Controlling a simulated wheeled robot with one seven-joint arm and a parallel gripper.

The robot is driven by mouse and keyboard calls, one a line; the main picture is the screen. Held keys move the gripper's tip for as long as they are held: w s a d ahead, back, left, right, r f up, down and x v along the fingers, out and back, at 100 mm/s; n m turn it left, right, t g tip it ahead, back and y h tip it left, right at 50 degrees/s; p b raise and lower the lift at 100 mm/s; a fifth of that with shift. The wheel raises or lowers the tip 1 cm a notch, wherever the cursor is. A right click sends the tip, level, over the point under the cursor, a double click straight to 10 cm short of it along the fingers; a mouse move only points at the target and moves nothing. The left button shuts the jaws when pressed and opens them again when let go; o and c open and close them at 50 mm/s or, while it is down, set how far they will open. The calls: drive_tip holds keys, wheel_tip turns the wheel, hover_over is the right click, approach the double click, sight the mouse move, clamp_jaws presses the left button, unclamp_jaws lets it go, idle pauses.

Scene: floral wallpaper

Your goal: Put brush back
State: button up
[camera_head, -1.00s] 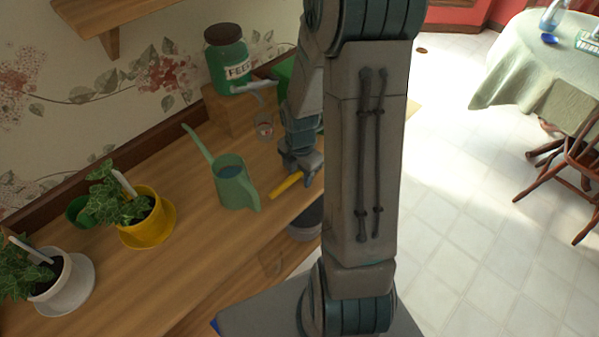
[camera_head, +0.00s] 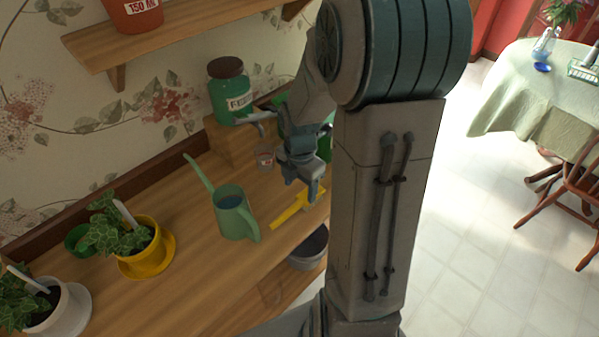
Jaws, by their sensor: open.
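A yellow brush (camera_head: 288,217) lies on the wooden counter (camera_head: 190,262), to the right of the green watering can. Its handle points to the lower left, and its wider end lies under my gripper. My gripper (camera_head: 312,196) is open and appears to be just above that wider end, with nothing held in it. Whether a fingertip touches the brush cannot be told. My arm stands in front of the counter's right part and hides what is behind it.
The green watering can (camera_head: 234,212) stands close to the brush. A green feed jar (camera_head: 230,92) sits on a wooden block behind. Potted plants (camera_head: 120,228) stand at the left. A grey bowl (camera_head: 308,250) is below the counter edge. The front counter is clear.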

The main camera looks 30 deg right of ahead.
sight(300, 201)
drive_tip(key=s+a+r+m+t, duration=0.1)
drive_tip(key=s+a+r+m, duration=0.3)
drive_tip(key=r+m, duration=0.3)
drive_tip(key=s+a+r+m+t, duration=0.2)
drive_tip(key=s+a+r+m, duration=0.2)
drive_tip(key=m, duration=1.1)
drive_tip(key=shift+s+a+r, duration=0.25)
drive_tip(key=shift+s+r, duration=1.3)
drive_tip(key=shift+s, duration=0.25)
